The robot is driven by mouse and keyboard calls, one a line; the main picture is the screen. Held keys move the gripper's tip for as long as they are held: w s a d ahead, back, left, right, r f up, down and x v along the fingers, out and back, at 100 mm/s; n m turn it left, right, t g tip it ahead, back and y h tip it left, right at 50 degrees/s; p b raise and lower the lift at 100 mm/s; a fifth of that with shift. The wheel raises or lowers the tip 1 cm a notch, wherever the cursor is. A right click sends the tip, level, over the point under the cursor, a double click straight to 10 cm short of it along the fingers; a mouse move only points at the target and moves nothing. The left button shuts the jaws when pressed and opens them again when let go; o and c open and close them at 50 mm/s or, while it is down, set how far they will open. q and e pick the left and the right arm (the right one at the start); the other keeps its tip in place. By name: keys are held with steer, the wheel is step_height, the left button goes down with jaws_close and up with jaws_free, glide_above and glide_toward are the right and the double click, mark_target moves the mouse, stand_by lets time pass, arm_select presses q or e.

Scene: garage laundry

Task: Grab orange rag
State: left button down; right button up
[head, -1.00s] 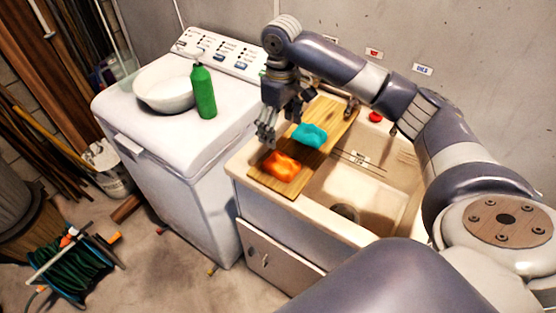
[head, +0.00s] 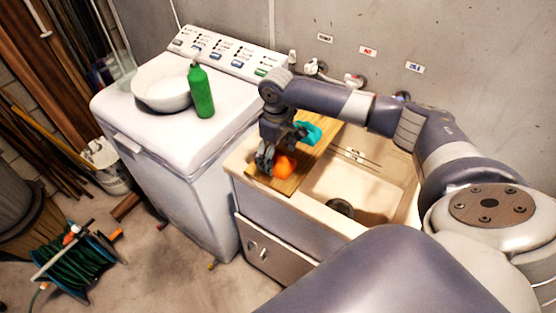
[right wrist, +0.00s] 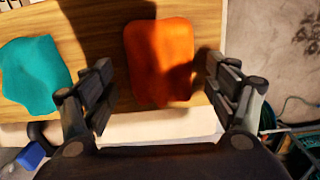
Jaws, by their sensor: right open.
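The orange rag (head: 285,167) lies on the wooden board (head: 312,163) that spans the left part of the sink. My right gripper (head: 267,162) is low over the board at the rag, and it hides part of the rag in the head view. In the right wrist view the orange rag (right wrist: 160,62) lies between the two open fingers of the right gripper (right wrist: 160,95), with a gap on each side. A teal rag (head: 308,132) lies behind it on the board; it shows at the left of the right wrist view (right wrist: 32,75). My left gripper is not in view.
The sink basin (head: 375,190) is open to the right of the board. A white washing machine (head: 165,135) stands at left, with a white bowl (head: 160,92) and a green bottle (head: 201,92) on top. A green hose reel (head: 78,262) stands on the floor.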

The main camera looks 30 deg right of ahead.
steer(key=c, duration=1.2)
steer(key=shift+o, duration=0.2)
steer(key=shift+r, duration=0.15)
